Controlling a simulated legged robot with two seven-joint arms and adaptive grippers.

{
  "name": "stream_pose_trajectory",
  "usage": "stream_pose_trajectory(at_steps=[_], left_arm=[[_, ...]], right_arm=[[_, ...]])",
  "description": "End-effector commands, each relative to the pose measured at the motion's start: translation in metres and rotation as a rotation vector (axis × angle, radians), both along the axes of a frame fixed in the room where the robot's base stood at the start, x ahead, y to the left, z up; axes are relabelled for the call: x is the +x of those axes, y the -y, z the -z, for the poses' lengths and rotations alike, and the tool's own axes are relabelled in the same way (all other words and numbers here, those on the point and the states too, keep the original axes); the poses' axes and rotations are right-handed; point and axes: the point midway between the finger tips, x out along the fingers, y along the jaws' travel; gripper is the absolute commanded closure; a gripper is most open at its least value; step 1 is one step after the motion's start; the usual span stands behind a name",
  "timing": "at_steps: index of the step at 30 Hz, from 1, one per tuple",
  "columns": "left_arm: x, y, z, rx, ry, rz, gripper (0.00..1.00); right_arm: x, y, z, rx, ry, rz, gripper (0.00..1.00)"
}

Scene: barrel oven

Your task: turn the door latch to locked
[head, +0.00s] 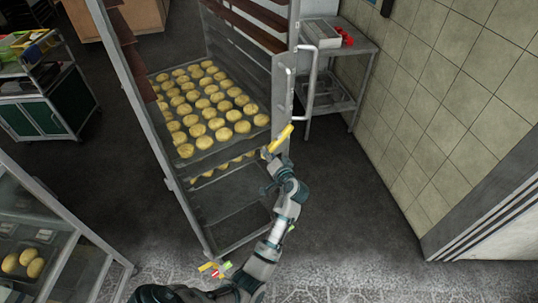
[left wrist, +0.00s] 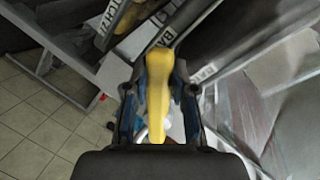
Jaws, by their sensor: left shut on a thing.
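The yellow latch lever (head: 281,137) sits at the near right post of the tall metal bun rack (head: 283,95). It slants up to the right in the head view. My left gripper (head: 269,157) is at the lower end of the lever. In the left wrist view the yellow lever (left wrist: 158,85) runs lengthwise between the two fingers of my left gripper (left wrist: 158,95), which is shut on it. The lever's mount is hidden, and I cannot tell its locked position from these views. My right gripper is not in view.
The rack holds a tray of round buns (head: 205,108). A silver bar handle (head: 311,85) stands at its right side. A metal table (head: 362,60) is behind it, along the tiled wall (head: 440,90). Another rack (head: 75,225) stands at lower left. The dark floor (head: 345,200) at right is clear.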

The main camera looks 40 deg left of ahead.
Motion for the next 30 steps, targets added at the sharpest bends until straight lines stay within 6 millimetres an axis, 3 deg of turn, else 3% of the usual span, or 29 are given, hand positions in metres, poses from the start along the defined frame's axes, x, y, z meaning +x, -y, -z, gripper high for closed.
stream_pose_trajectory(at_steps=[4, 5, 7, 8, 20, 30], left_arm=[[0.0, 0.001, 0.002, -0.001, -0.004, 0.002, 1.0], [0.0, 0.001, 0.002, -0.001, -0.004, 0.002, 0.7], [0.0, 0.001, 0.002, 0.0, -0.004, 0.001, 0.52], [0.0, 0.001, 0.001, 0.0, -0.004, 0.001, 0.49], [-0.004, 0.008, -0.001, 0.0, -0.003, 0.003, 0.49], [-0.039, 0.069, -0.014, -0.002, -0.002, 0.003, 0.49]], right_arm=[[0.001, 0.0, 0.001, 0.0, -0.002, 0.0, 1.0], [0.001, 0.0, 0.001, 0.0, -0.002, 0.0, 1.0], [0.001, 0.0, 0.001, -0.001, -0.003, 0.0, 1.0], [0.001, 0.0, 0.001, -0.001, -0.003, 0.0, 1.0], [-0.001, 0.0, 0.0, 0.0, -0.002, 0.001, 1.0], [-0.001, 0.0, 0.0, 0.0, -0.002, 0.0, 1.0]])
